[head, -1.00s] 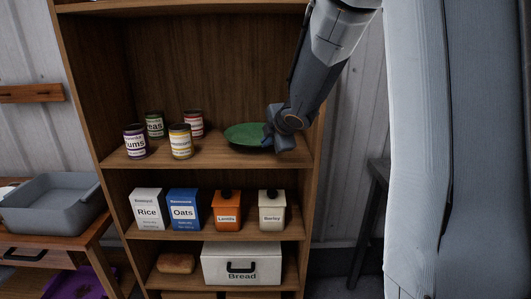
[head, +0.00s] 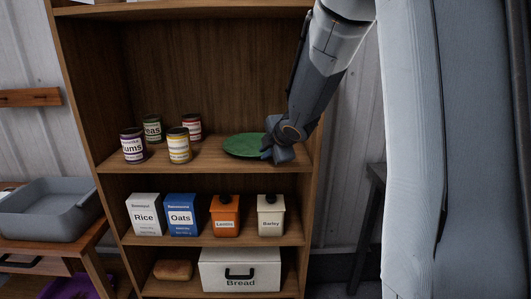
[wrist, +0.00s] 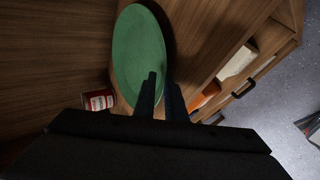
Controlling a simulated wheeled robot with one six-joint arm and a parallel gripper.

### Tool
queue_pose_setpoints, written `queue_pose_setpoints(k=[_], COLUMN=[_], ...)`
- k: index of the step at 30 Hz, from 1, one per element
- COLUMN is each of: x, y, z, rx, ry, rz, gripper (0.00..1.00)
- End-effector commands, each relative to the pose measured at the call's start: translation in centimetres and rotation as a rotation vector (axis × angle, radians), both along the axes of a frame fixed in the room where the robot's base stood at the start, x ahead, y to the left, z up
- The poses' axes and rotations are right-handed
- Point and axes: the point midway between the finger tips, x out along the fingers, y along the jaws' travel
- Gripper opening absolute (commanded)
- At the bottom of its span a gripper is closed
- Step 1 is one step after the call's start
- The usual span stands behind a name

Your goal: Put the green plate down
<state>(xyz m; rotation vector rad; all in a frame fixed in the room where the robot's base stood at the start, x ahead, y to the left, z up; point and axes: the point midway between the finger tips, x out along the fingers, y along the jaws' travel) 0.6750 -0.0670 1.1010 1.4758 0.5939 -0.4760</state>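The green plate (head: 243,146) is at the right part of the shelf that holds the cans, lying roughly flat at or just above the board. I cannot tell whether it touches the shelf. My gripper (head: 272,150) reaches in from the upper right and is shut on the plate's right rim. In the wrist view the plate (wrist: 138,50) fills the upper middle, with one finger over its face and the other at its edge. The fingertips (wrist: 160,88) are close together there, with the rim between them.
Several cans (head: 179,146) stand left of the plate on the shelf (head: 200,166). The shelf's right side panel (head: 309,200) is close to my gripper. Boxes and canisters (head: 225,216) fill the shelf below, with a bread box (head: 241,270) under them. A grey basin (head: 45,209) stands left.

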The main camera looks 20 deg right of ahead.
Motion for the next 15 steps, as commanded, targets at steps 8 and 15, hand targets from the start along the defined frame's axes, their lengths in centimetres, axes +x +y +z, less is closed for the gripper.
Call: queue_pose_setpoints(k=[8,15], x=[-3.9,-7.4], y=[-0.4,-0.6], z=[3.6,6.3], rx=[-0.002,-0.001], ry=[-0.003,-0.002], rz=[-0.001,-0.002], gripper=[0.10,0.10])
